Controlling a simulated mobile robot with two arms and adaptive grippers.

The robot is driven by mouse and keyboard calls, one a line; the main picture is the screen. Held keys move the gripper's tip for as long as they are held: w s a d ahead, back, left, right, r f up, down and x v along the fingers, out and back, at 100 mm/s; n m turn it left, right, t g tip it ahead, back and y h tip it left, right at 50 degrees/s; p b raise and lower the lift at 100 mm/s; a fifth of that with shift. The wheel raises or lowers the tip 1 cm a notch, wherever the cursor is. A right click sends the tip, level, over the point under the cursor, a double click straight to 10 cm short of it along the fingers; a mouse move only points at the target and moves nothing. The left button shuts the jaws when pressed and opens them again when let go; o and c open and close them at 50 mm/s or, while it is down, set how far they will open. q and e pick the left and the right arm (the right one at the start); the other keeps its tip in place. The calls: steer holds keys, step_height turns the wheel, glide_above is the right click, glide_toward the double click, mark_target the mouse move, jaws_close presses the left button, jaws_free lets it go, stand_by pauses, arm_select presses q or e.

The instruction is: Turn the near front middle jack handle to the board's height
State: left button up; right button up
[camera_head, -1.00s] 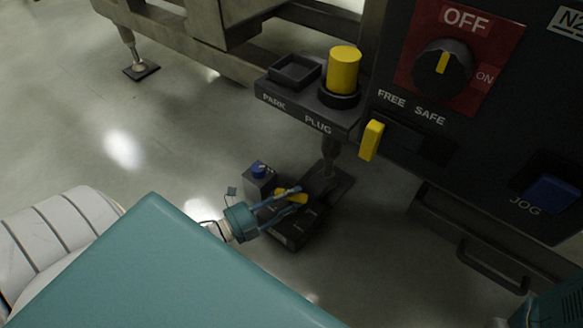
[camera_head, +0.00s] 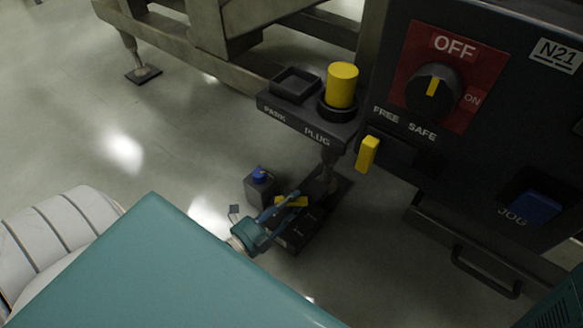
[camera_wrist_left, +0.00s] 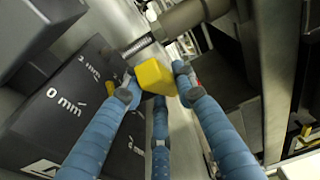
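The jack handle (camera_head: 291,202) is a small yellow block low on a dark jack near the floor, at the centre of the head view. The handle also shows large at the centre of the left wrist view (camera_wrist_left: 155,78). My left gripper (camera_head: 290,198) has blue fingers reaching to it. In the left wrist view its two side fingertips (camera_wrist_left: 156,80) press close on both sides of the yellow block, and a third finger is below. The dark jack body (camera_wrist_left: 65,110) bears "0 mm" and "2 mm" marks. My right gripper is out of view.
A dark box with a blue knob (camera_head: 259,178) stands beside the jack. Above are the PARK and PLUG shelf (camera_head: 300,119) with a yellow cylinder (camera_head: 341,85), and the control panel (camera_head: 480,70) on the right. Floor at left is clear.

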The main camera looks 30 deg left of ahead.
arm_select(q)
steer(key=o, duration=0.3)
steer(key=shift+s, duration=0.15)
steer(key=v, duration=1.1)
steer(key=shift+s, duration=0.35)
steer(key=shift+a, duration=0.15)
